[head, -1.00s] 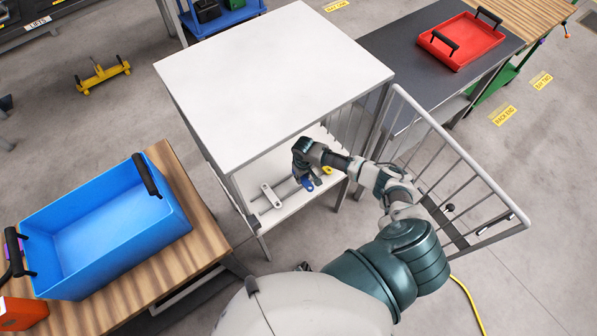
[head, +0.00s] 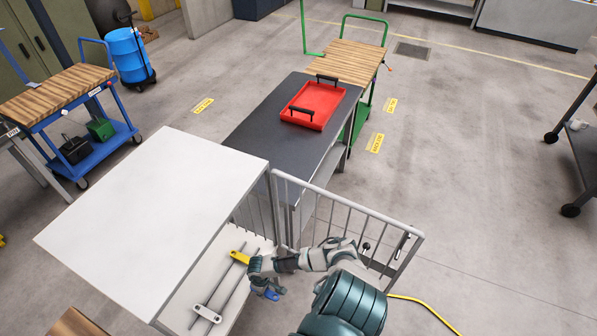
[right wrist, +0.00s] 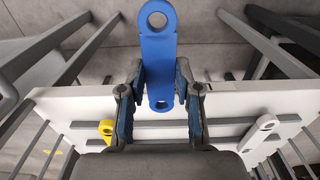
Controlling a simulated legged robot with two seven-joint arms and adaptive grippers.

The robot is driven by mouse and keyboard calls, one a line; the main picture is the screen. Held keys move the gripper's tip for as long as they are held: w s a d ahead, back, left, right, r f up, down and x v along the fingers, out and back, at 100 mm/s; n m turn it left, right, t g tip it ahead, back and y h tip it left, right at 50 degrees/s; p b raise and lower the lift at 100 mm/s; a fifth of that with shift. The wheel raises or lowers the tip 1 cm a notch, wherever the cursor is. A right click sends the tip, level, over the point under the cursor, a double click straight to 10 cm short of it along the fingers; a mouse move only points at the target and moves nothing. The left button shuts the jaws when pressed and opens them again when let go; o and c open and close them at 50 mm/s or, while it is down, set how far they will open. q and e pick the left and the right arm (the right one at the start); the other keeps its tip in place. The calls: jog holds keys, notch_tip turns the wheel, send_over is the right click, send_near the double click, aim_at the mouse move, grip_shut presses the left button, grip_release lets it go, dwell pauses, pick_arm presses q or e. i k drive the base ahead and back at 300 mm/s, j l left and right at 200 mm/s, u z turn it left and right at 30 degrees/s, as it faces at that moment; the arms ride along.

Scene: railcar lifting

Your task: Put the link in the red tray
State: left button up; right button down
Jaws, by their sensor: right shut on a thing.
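My right gripper (right wrist: 160,92) is shut on a blue link (right wrist: 158,45), a flat bar with a hole at each end. In the head view the right gripper (head: 266,284) is beside the open side of the white table, and part of the blue link (head: 271,295) shows below it. The link appears clear of the two rods on the lower shelf. The red tray (head: 322,96), with two black handles, lies on the dark bench beyond. My left gripper is not in view.
A yellow link (head: 238,256) and a white link (head: 207,313) rest across rods on the lower shelf. A barred gate (head: 345,215) stands open between my right arm and the dark bench (head: 262,134). The white tabletop (head: 150,210) is bare.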

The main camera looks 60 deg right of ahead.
aim_at(322, 102)
jog(key=z, duration=1)
